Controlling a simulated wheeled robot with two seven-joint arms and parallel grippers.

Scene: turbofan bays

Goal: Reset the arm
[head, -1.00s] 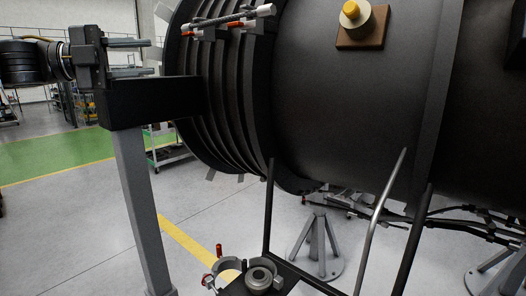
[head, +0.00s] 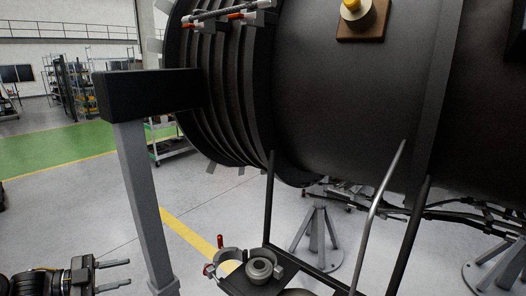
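My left gripper (head: 114,275) is in the lower left corner of the head view. Its two fingers point right and stand apart with nothing between them. It is low, left of the grey support post (head: 143,200), and apart from it. Only the gripper and the end of that arm show. My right gripper is not in the head view.
A large dark turbofan casing (head: 340,110) fills the upper right, with a yellow-capped fitting (head: 355,12) on it. A black beam (head: 150,95) tops the post. A cart (head: 290,262) with a round metal part (head: 262,271) stands below. Open floor lies at left.

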